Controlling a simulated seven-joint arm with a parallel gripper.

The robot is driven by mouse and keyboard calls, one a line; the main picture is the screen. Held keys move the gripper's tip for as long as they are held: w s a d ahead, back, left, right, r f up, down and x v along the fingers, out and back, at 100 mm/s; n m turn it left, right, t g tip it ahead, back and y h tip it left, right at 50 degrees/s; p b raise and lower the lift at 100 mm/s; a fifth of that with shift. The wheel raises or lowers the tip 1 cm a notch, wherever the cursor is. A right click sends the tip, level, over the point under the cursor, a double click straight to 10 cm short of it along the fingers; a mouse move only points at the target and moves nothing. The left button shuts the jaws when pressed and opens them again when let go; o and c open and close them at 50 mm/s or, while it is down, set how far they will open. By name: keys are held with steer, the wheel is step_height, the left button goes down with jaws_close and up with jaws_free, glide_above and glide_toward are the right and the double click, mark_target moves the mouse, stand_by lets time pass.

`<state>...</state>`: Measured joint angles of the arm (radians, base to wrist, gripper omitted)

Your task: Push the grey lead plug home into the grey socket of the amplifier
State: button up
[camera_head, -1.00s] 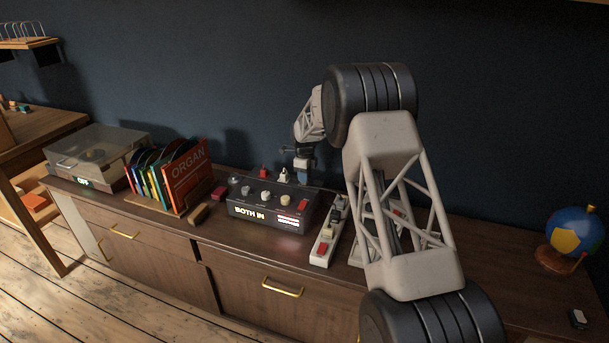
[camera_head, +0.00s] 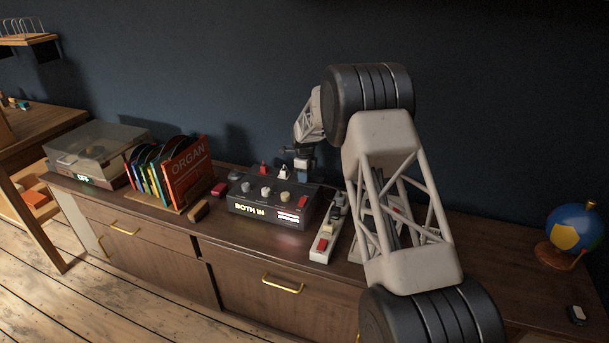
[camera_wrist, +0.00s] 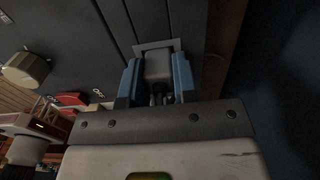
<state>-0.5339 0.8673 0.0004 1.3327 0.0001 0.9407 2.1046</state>
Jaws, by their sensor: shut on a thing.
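The grey lead plug (camera_wrist: 157,68) is between the blue fingers of my gripper (camera_wrist: 158,84) in the wrist view. Its far end meets the grey socket frame (camera_wrist: 153,46) on the dark amplifier panel; how deep it sits is hard to tell. The amplifier (camera_head: 232,206) stands on the sideboard, and its lit front display reads "BOTH IN". In the head view my gripper (camera_head: 302,177) is low at the amplifier's back right corner, and the plug there is mostly hidden by the fingers.
A red plug (camera_head: 263,170) and a whitish plug (camera_head: 284,174) stand at the amplifier's back edge, left of my gripper. A power strip (camera_head: 321,251) lies to its right. A record rack (camera_head: 187,172) stands left, and a globe (camera_head: 574,229) far right. The dark wall is close behind.

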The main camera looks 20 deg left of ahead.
steer(key=shift+f, duration=0.1)
steer(key=o, duration=1)
steer(key=shift+r, duration=3.85)
